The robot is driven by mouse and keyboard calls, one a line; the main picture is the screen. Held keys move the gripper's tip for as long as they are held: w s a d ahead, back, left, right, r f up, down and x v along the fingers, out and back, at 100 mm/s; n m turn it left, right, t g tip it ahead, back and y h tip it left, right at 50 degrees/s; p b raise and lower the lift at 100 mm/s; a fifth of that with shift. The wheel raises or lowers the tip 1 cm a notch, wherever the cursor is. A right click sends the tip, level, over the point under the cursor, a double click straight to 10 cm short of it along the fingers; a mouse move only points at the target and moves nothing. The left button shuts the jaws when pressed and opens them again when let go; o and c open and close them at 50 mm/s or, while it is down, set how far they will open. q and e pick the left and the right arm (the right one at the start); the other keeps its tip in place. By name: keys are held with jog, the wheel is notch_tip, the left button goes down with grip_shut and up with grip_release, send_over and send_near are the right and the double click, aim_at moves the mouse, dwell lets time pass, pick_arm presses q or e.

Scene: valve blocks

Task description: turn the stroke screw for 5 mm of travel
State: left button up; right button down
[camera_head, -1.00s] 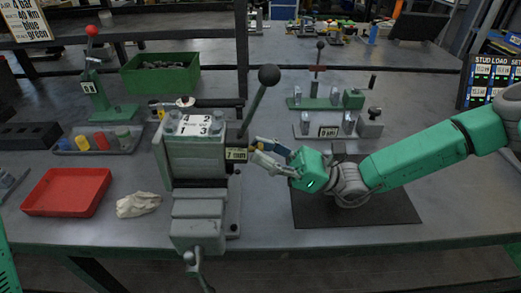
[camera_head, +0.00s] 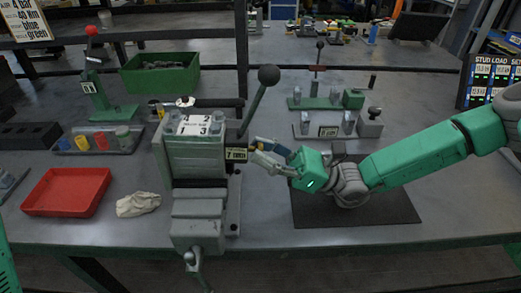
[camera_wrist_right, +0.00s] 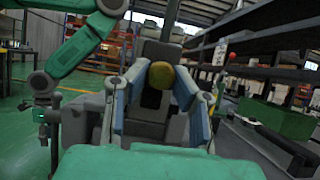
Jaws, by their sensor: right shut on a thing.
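The grey valve block (camera_head: 195,160) stands upright on the bench, with a numbered plate on top and a black-knobbed lever (camera_head: 258,100) rising from its right side. A tag reading 7 mm (camera_head: 236,154) is on its right side. My right gripper (camera_head: 262,152) reaches this side from the right. In the right wrist view, the blue pads of my right gripper (camera_wrist_right: 162,95) stand either side of the stroke screw's round brass-yellow end (camera_wrist_right: 162,75). It is shut on the screw; the exact contact is hard to see. My left gripper is out of view.
A red tray (camera_head: 67,191) and a crumpled white cloth (camera_head: 137,204) lie left of the block. A green bin (camera_head: 160,75) stands behind. Small green and grey fixtures (camera_head: 325,103) stand at the back right. A dark mat (camera_head: 390,208) lies under my right arm.

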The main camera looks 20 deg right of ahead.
jog(key=shift+d+f, duration=0.1)
jog(key=shift+f, duration=0.25)
jog(key=c, duration=1.4)
grip_release()
jog(key=shift+o, duration=0.2)
jog(key=shift+d+r, duration=0.1)
jog(key=shift+d, duration=0.05)
jog(key=shift+d, duration=0.15)
jog(key=s+d, duration=0.3)
jog(key=d, duration=0.9)
jog(key=shift+s+d+f, duration=0.25)
jog(key=shift+f, duration=0.1)
jog(key=shift+a, duration=0.1)
